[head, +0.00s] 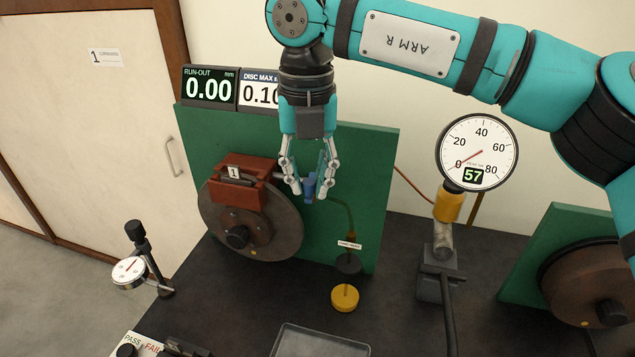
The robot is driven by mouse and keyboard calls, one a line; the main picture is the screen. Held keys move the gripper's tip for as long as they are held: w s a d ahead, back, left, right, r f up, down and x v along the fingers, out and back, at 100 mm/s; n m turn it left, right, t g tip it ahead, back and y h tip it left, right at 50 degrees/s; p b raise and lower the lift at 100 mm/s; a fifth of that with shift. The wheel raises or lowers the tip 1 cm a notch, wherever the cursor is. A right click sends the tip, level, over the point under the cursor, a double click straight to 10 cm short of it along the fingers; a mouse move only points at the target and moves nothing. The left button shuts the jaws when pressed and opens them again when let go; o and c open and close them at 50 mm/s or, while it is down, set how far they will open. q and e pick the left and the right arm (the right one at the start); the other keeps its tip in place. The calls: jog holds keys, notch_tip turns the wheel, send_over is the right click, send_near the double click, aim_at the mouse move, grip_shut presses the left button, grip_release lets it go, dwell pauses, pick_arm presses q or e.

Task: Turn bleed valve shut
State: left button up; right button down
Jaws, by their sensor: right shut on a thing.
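The bleed valve is a small blue part (310,187) just right of the red caliper (240,180) marked 1, in front of the green panel. My right gripper (309,190) points down from above and is shut on the blue valve, with one finger on each side. The fingers hide part of the valve, so I cannot tell its exact angle. A thin dark hose (340,204) curves from near the valve down to a dark pot (348,262) with a small white label. My left gripper is not in view.
A brake disc (284,226) sits behind the caliper. A gauge (477,151) with a digital 57 stands at the right beside a pump lever (448,310). A dial indicator (130,270), a yellow cap (344,297) and a grey tray (320,342) are on the dark bench.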

jog(key=shift+a+m+b, duration=0.3)
jog(key=shift+a+m, duration=0.2)
jog(key=shift+m, duration=0.6)
jog(key=c, duration=1.2)
grip_release()
jog(key=shift+r, duration=0.1)
notch_tip(320, 180, up, 12)
